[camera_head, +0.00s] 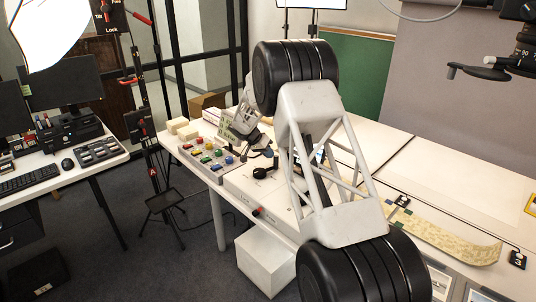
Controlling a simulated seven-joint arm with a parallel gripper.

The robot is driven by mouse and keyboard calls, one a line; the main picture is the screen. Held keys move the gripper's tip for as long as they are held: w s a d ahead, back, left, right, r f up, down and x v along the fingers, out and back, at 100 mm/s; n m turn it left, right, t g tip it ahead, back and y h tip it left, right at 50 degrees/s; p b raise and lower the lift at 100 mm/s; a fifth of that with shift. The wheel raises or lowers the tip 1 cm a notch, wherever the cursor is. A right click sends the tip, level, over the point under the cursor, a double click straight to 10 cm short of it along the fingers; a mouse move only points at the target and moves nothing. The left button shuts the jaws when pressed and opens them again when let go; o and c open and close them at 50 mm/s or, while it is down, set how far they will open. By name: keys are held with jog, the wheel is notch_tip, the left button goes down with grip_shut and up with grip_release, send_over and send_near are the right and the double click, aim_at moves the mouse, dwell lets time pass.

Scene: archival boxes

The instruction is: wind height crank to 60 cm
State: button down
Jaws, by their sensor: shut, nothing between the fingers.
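The mechanism is cut off by the right edge, so I cannot read a set height. My gripper (267,151) is small and partly hidden beyond my arm, low over the table left of the middle. It is shut and empty, far to the left of this crank and apart from it.
A long white table (410,175) bears a panel of coloured buttons (208,153), a black knob (260,173) and a patterned strip (440,236). Light stands with red handles (138,17) stand at the left, beside a computer desk (85,160). My arm blocks the middle.

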jog(key=shift+s+d+m+g, duration=0.2)
jog(key=shift+d+m+g, duration=0.15)
jog(key=shift+m, duration=0.25)
jog(key=shift+s+d+f+m+g, duration=0.1)
jog(key=shift+s+d+m+g, duration=0.35)
jog(key=shift+m+g, duration=0.35)
jog(key=shift+s+d+m+g, duration=0.25)
jog(key=shift+s+m+g, duration=0.15)
jog(key=shift+m, duration=0.35)
jog(key=shift+s+d+m+g, duration=0.2)
jog(key=shift+s+m+g, duration=0.15)
jog(key=shift+m, duration=0.4)
jog(key=shift+w+a, duration=0.1)
jog(key=shift+w, duration=0.1)
jog(key=shift+w+a, duration=0.5)
jog(key=shift+w, duration=0.2)
jog(key=shift+w+a, duration=0.5)
jog(key=shift+w, duration=0.25)
jog(key=v, duration=1)
